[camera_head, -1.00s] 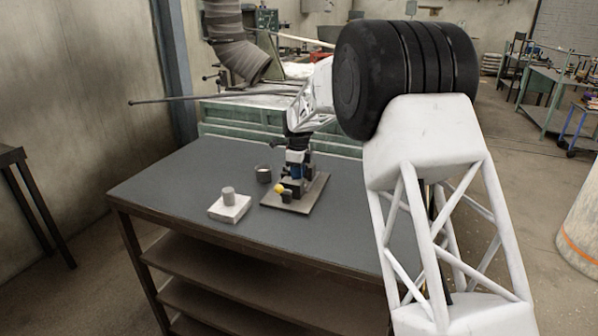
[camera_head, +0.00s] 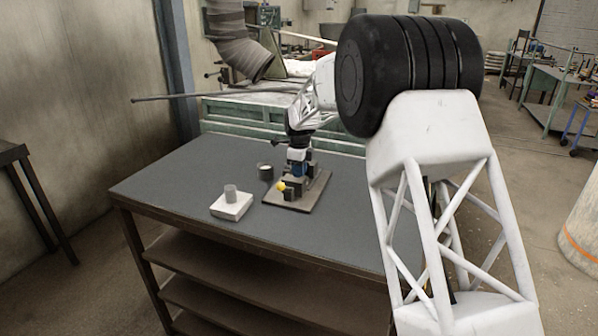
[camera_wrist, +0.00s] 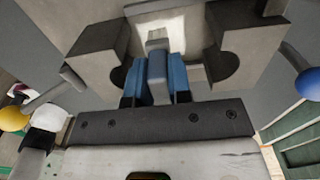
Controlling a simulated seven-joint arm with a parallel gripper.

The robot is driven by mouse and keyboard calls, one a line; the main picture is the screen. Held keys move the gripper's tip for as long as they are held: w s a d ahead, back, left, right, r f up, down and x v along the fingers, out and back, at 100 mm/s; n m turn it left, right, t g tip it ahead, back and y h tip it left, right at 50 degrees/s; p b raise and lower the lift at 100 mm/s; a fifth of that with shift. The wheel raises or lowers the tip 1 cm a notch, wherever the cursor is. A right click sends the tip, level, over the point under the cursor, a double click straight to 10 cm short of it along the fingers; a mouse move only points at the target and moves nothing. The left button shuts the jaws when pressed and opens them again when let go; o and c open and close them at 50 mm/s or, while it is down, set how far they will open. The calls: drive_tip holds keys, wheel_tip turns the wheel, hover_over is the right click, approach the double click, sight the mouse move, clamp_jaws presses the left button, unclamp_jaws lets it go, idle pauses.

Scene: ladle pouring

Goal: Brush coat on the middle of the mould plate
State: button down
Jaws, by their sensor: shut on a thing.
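The brown mould plate (camera_head: 312,197) lies flat on the grey table. Dark blocks stand on it, one with a yellow ball knob (camera_head: 281,187). My gripper (camera_head: 297,168) points down over the plate. In the wrist view its blue fingers (camera_wrist: 156,78) are shut on a slim grey-blue piece, seemingly the brush handle (camera_wrist: 157,78). This piece sits between two grey mould blocks with rounded cut-outs, the left block (camera_wrist: 98,45) and the right block (camera_wrist: 252,45). The brush's lower end is hidden, so I cannot tell whether it touches the plate.
A small dark round pot (camera_head: 266,173) stands just left of the plate. The yellow knob (camera_wrist: 12,116) and a blue knob (camera_wrist: 309,83) flank my gripper. The table (camera_head: 180,185) is otherwise clear.

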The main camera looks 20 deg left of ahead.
drive_tip(key=shift+w, duration=1.05)
drive_tip(key=shift+r, duration=0.1)
drive_tip(key=shift+s+r, duration=0.1)
drive_tip(key=shift+s+r, duration=0.55)
drive_tip(key=shift+r, duration=0.35)
wheel_tip(320, 180, up, 10)
idle(1.1)
idle(0.5)
